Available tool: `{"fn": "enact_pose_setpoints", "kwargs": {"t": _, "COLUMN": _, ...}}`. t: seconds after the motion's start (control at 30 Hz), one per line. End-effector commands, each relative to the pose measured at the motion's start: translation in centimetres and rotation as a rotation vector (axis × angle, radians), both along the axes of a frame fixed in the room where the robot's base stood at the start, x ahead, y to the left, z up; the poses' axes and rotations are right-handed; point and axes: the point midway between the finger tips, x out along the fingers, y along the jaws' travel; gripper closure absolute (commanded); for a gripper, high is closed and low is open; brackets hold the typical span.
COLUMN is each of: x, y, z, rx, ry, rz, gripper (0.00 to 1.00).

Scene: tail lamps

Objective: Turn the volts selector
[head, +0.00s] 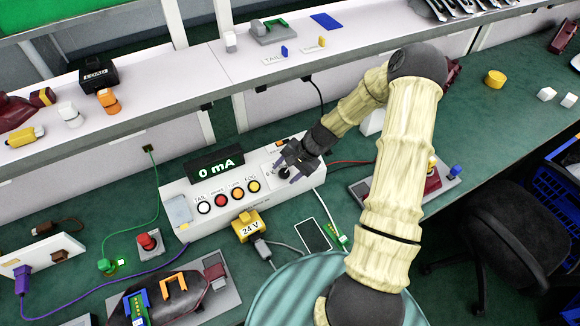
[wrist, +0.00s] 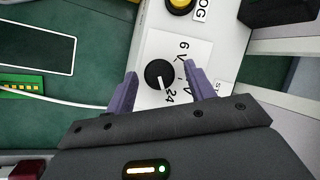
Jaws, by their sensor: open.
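The volts selector (wrist: 159,74) is a round black knob with a white pointer line, on a white plate marked 6 V, 24 and more text partly hidden. In the wrist view its line points down toward the 24 mark. My gripper (wrist: 160,85) is open, with one purple finger on each side of the knob; I cannot tell whether either finger touches it. In the head view my gripper (head: 290,172) is over the right end of the white test box (head: 190,188) and partly hides the selector (head: 283,173).
The box carries a black display (head: 215,164) reading 0 mA and several coloured buttons. A yellow 24 V block (head: 248,226) stands in front with a grey cable. A dark flat panel (head: 313,235) and a green board (head: 336,232) lie nearby. A shelf (head: 240,60) runs behind.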

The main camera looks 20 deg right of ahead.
Motion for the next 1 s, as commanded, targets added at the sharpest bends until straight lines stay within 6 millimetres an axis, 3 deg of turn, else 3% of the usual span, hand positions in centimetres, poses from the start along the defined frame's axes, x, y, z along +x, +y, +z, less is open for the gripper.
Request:
{"fn": "enact_pose_setpoints", "kwargs": {"t": 0.27, "x": -0.3, "y": -1.2, "z": 1.8, "rx": -0.002, "ry": -0.003, "rz": -0.002, "gripper": 0.46}}
{"fn": "enact_pose_setpoints", "kwargs": {"t": 1.0, "x": -2.4, "y": -7.9, "z": 13.6, "rx": -0.003, "ry": -0.003, "rz": -0.003, "gripper": 0.46}}
